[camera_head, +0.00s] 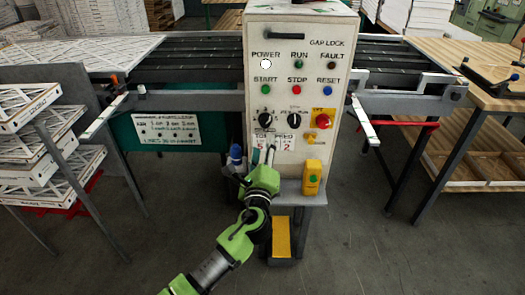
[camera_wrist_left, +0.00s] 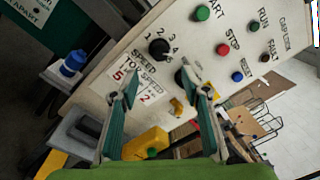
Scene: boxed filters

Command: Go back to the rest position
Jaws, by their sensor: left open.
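My left gripper (camera_head: 263,156) is in front of the lower part of a white control panel (camera_head: 257,85), below its two black knobs. Its fingers (camera_wrist_left: 165,95) are spread apart in the left wrist view, with nothing between them but the panel face and its speed label (camera_wrist_left: 135,82) behind. The left knob (camera_head: 265,118) shows whole in the left wrist view (camera_wrist_left: 158,48). The right knob (camera_head: 294,119) is partly hidden there by a finger. The POWER lamp (camera_head: 266,64) is bright white. My right gripper is in neither view.
A red knob (camera_head: 322,121) on a yellow plate sits at the panel's right. A yellow box with a green button (camera_head: 312,178) and a blue-capped item (camera_head: 236,153) flank my gripper. A rack of framed filters (camera_head: 40,150) stands left, a wooden table (camera_head: 480,85) right. Floor is open in front.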

